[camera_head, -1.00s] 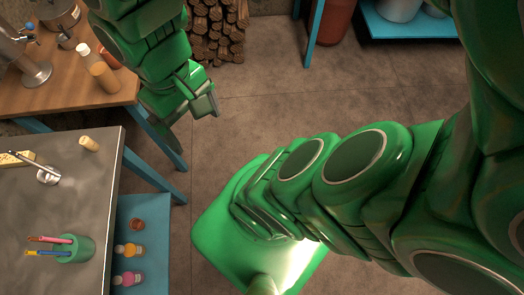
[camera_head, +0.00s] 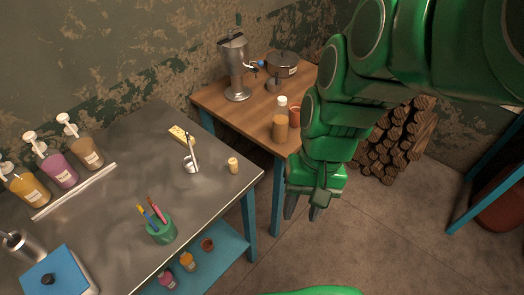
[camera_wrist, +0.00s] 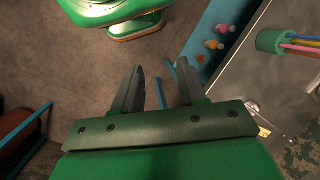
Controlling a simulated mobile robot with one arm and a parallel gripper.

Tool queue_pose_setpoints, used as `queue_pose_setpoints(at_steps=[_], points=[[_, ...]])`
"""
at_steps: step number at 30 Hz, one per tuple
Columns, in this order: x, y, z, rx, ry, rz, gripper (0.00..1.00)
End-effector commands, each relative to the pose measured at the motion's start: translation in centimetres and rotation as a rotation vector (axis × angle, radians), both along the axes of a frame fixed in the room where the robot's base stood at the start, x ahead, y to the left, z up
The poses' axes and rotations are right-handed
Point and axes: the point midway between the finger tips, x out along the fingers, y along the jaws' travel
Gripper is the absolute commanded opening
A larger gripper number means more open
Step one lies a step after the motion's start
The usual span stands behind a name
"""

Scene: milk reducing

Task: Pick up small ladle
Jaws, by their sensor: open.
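A small metal ladle (camera_head: 190,165) with a small round cup and a thin raised handle is on the grey metal table (camera_head: 120,205), near its far right part. In the wrist view a small shiny piece (camera_wrist: 256,109) at the right looks like the ladle, but is too small to be sure. My green gripper (camera_head: 303,212) is right of the metal table, over the floor in front of the wooden table, pointing down. It is apart from the ladle. In the wrist view my gripper's two fingers (camera_wrist: 158,78) are spread with nothing between them.
A yellow block (camera_head: 182,134), a small tan cylinder (camera_head: 233,166) and a green cup of coloured sticks (camera_head: 161,232) are around the ladle. Pump bottles (camera_head: 60,170) line the back left. The wooden table (camera_head: 222,101) holds a bottle (camera_head: 280,122). Firewood (camera_head: 390,155) is at right.

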Motion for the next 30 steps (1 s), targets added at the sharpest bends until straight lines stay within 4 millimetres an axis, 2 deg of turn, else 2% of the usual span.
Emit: queue_pose_setpoints(at_steps=[3, 15, 30], points=[[1.7, 2.5, -0.6, 0.072, 0.035, -0.041, 0.41], [6.9, 9.8, -2.0, 0.29, 0.182, -0.232, 0.41], [14.6, 16.6, -4.5, 0.495, 0.414, -0.564, 0.41]])
